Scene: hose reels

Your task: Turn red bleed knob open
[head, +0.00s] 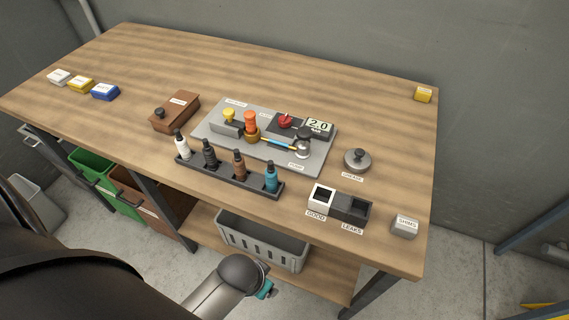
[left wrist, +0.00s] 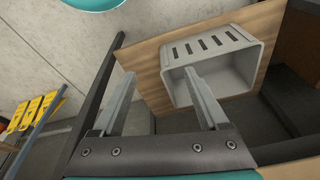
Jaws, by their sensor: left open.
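The red bleed knob (head: 286,121) sits on a dark block on the grey plate (head: 318,158) in the middle of the workbench, left of a display (head: 319,126) reading 2.0. It is small, and its exact angle is hard to tell. My left gripper (left wrist: 159,76) shows in the left wrist view, open, with nothing between its fingers. It is low, with the grey basket (left wrist: 216,42) under the bench ahead of it, away from the knob. In the head view its arm comes in at the bottom, with the fingers not visible. My right gripper is in neither view.
The plate also bears a yellow knob (head: 229,114), an orange knob (head: 251,122) and a black-topped pump (head: 304,142). A dark rack (head: 205,170) of several bottles stands in front. Bins (head: 358,207) are at the front right edge, a brown box (head: 175,111) at left.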

